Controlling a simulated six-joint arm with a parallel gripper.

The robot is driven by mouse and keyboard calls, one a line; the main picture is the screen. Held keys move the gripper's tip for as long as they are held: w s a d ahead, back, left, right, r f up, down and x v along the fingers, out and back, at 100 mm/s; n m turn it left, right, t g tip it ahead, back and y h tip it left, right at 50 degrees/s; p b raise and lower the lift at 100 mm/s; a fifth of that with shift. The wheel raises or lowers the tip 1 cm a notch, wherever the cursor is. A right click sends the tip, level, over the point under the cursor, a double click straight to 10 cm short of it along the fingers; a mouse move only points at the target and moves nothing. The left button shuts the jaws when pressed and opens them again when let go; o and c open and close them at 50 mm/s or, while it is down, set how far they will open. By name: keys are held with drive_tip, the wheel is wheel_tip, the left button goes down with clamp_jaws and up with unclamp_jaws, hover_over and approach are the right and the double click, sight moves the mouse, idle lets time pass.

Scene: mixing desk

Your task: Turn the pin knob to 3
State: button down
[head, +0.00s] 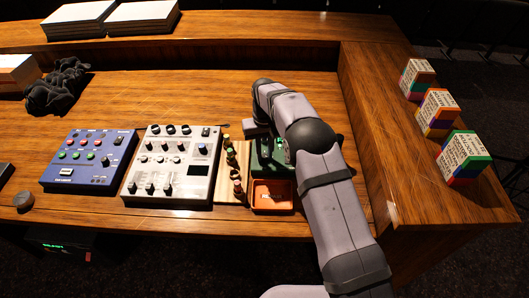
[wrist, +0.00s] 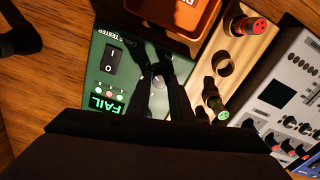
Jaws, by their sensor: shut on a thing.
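The green cable tester (wrist: 97,55) lies under my gripper in the wrist view. It has a black rocker switch (wrist: 113,58), several small lights and a display (wrist: 107,103) reading FAIL in green. A silver-grey knob (wrist: 158,82) on its panel sits between my fingers. My gripper (wrist: 160,72) is shut on this knob, and the fingers hide much of it. The number it points to cannot be read. In the head view the tester (head: 262,160) is partly covered by my arm, and the knob cannot be made out clearly there.
An orange tray (head: 272,195) sits in front of the tester. A wooden strip with several connectors (head: 237,172) stands to its left, then a silver mixer (head: 172,165) and a blue box (head: 90,158). Coloured boxes (head: 438,110) stand on the raised right ledge.

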sight(265, 156)
drive_tip(key=shift+w+r, duration=0.1)
drive_tip(key=c, duration=1.6)
unclamp_jaws()
drive_tip(key=shift+o, duration=0.2)
drive_tip(key=shift+r+b, duration=1)
drive_tip(key=shift+r, duration=2.65)
drive_tip(key=shift+d, duration=0.1)
